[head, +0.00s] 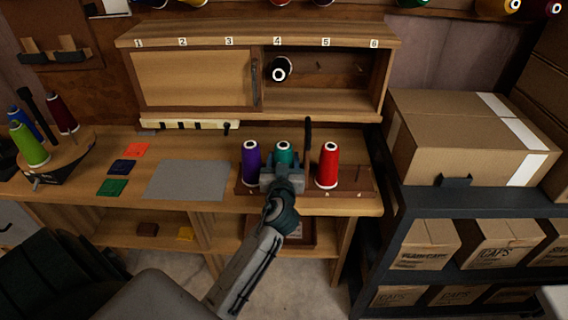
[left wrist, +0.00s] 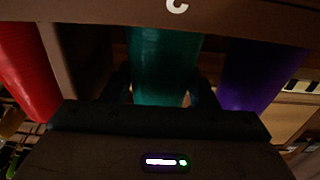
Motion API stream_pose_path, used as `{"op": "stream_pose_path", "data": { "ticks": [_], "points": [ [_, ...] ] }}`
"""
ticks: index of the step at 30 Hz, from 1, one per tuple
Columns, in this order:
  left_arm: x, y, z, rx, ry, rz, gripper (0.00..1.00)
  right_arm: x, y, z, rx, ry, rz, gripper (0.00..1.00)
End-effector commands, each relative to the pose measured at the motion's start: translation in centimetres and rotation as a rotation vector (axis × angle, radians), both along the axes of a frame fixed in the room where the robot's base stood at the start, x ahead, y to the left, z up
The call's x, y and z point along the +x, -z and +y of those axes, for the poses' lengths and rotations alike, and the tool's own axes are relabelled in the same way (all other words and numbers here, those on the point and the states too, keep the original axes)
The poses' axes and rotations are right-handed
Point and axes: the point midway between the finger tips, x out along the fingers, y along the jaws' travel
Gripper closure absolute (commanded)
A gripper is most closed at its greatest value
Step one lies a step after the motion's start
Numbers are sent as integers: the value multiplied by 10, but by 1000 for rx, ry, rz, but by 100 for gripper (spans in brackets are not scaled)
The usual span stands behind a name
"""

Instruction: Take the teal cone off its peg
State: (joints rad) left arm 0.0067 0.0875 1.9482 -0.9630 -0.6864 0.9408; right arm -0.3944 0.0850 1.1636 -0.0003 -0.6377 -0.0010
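The teal cone (head: 284,149) stands upright on the dark peg board (head: 347,184), between a purple cone (head: 251,163) and a red cone (head: 327,165). My left gripper (head: 283,168) is at the teal cone's front, hiding its lower part. In the left wrist view the teal cone (left wrist: 165,62) lies between the two dark fingers of my left gripper (left wrist: 162,92), one on each side. Whether both fingers press on it cannot be told. The peg is hidden. The purple cone (left wrist: 258,75) and red cone (left wrist: 25,70) flank it there. My right gripper is not in view.
A thin dark upright (head: 308,139) stands between the teal and red cones. A cabinet (head: 193,78) with a black cone (head: 279,70) is behind. A grey mat (head: 188,180), coloured squares and a cone stand (head: 62,168) lie left. Boxes on a shelf (head: 461,199) stand right.

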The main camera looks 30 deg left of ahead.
Motion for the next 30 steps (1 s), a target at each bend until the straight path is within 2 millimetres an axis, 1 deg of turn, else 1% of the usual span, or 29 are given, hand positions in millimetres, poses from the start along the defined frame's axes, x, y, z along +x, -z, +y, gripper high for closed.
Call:
{"op": "stream_pose_path", "data": {
  "ticks": [1, 3, 5, 13, 17, 22, 26, 30],
  "points": [
    [0, 0, 0, 0, 0, 0, 57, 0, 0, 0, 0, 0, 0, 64],
    [0, 0, 0, 0, 0, 0, 71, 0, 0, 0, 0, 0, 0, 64],
    [0, 0, 0, 0, 0, 0, 81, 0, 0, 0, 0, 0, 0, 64],
    [0, -1, 0, -1, 0, 1, 81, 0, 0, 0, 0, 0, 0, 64],
    [0, -8, 0, -1, -1, -2, 81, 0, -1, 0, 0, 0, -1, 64],
    [0, -31, 0, -1, 1, -4, 81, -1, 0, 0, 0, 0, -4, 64],
    [0, -58, 0, 0, 2, -7, 81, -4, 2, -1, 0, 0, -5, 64],
    [0, -90, 0, 0, 1, -8, 81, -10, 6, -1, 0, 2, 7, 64]
  ]
}}
